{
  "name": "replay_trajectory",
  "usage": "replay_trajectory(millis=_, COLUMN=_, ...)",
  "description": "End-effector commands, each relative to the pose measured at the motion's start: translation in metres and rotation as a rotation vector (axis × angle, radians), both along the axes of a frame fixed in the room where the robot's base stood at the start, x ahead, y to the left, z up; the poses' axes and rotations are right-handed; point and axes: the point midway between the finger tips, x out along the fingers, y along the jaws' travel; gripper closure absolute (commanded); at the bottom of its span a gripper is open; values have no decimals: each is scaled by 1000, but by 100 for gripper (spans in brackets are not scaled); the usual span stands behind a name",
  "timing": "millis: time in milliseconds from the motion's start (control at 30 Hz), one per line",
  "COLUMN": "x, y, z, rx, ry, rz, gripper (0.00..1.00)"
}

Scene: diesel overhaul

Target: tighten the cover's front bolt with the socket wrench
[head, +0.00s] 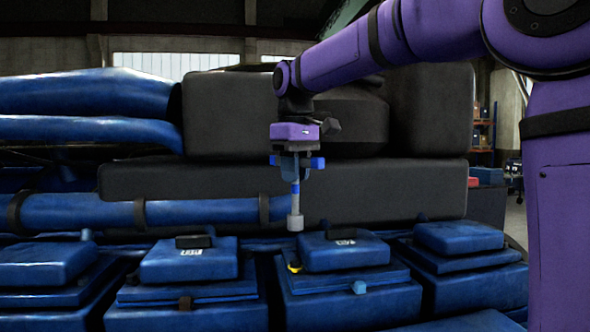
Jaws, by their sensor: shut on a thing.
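My gripper (297,164) points straight down and is shut on the socket wrench (296,195). The wrench hangs upright, with a blue bar at the jaws and a grey socket at its lower end. The socket is at the upper left of a blue cover (343,252) on the engine; I cannot tell whether it is above or behind it. A small yellow-marked part (294,267), perhaps the bolt, sits at the cover's left front corner, below the socket in the picture and apart from it. The cover has a black handle and a white label.
Similar blue covers (188,261) (458,237) stand left and right. Blue pipes (150,211) and large dark engine blocks (420,192) rise behind. Open air surrounds the wrench on its near side.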

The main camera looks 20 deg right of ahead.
Motion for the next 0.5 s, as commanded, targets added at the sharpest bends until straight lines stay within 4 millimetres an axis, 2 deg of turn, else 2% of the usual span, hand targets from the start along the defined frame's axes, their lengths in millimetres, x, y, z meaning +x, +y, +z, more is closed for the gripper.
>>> replay_trajectory(millis=500, x=0, y=0, z=-9, rx=0, ry=-1, rz=598, gripper=100)
